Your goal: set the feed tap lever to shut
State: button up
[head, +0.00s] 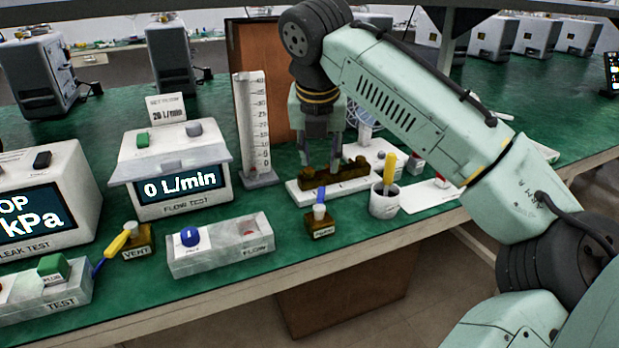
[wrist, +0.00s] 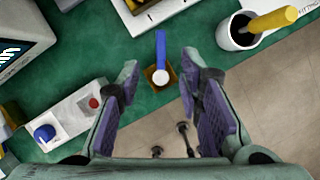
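The feed tap is a small brass block (head: 320,228) near the front edge of the bench, with a label too small to read surely. Its blue lever (head: 321,194) rises from a white pivot cap in the head view. In the wrist view the blue lever (wrist: 160,47) points straight up the picture from the white cap, over the brass block (wrist: 151,75). My gripper (head: 321,160) is open and empty. In the wrist view, the tap shows below and between its spread fingers (wrist: 160,68), apart from them.
A grey cup (head: 384,206) with a yellow-handled tool stands right of the tap. A white plate with a brass fitting (head: 340,178) lies behind it. Left are a box with a blue knob (head: 190,237) and the vent tap (head: 140,240) with a yellow lever. A flow tester (head: 180,186) reads 0 L/min.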

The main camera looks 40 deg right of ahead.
aim_at(321, 191)
jog(key=x, duration=1)
jog(key=shift+f, duration=0.1)
grip_shut()
dwell(0.6)
